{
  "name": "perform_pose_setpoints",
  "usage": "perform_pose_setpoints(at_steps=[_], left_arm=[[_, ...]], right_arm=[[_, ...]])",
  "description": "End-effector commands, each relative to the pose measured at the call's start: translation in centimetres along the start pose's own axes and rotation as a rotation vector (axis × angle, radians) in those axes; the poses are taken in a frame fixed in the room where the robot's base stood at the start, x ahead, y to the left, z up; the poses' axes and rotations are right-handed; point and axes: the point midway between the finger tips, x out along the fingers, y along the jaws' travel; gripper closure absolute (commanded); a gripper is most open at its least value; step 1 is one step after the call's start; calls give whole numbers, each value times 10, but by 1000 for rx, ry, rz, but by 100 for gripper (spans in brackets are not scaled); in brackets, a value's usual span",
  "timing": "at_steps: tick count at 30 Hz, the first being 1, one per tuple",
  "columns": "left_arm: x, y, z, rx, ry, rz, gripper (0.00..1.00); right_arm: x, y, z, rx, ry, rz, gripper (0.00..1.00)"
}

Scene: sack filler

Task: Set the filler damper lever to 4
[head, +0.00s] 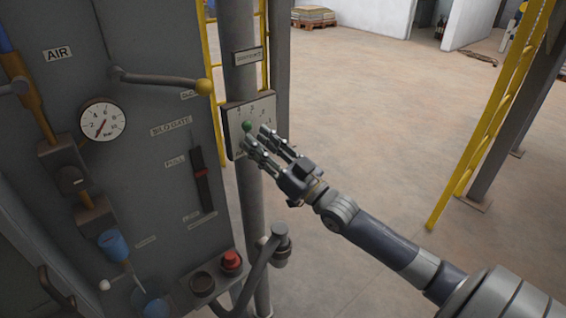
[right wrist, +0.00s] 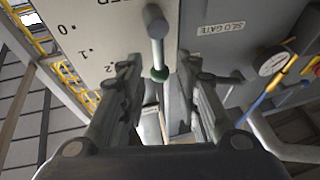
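The damper scale plate (head: 262,112) is a pale panel with small numbers, fixed to a grey post. Its lever ends in a green knob (head: 247,127), in front of the plate's lower left part. In the right wrist view the grey lever (right wrist: 156,40) reaches out to the green knob (right wrist: 160,75), and part of the plate (right wrist: 95,25) shows a 0 and a 1. My right gripper (head: 256,137) is at the knob. Its fingers are apart, with the knob between them; I see no clear contact. The number the lever points to cannot be read. My left gripper is out of view.
A grey cabinet with a round gauge (head: 102,120), a yellow-ended handle (head: 204,87) and a red button (head: 231,261) stands left of the plate. A bent grey pipe (head: 262,265) is below my right gripper. Yellow rails (head: 490,115) stand right; open floor lies between.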

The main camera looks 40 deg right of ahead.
Motion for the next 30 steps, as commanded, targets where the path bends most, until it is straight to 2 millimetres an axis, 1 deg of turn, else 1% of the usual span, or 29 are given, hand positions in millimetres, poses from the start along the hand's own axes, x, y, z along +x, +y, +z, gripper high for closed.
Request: perform_pose_setpoints(at_steps=[1, 9, 15, 21, 30], left_arm=[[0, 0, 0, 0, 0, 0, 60], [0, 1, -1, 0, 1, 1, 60], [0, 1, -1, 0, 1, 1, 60], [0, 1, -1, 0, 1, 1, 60], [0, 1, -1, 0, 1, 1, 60]], right_arm=[[-11, 0, 2, 0, -5, 0, 70], [-55, -1, 2, 1, -6, 0, 70], [-78, 0, 2, 1, -5, 0, 70], [-87, -1, 1, 1, -3, -1, 70], [-88, 0, 1, 1, -2, -1, 70]])
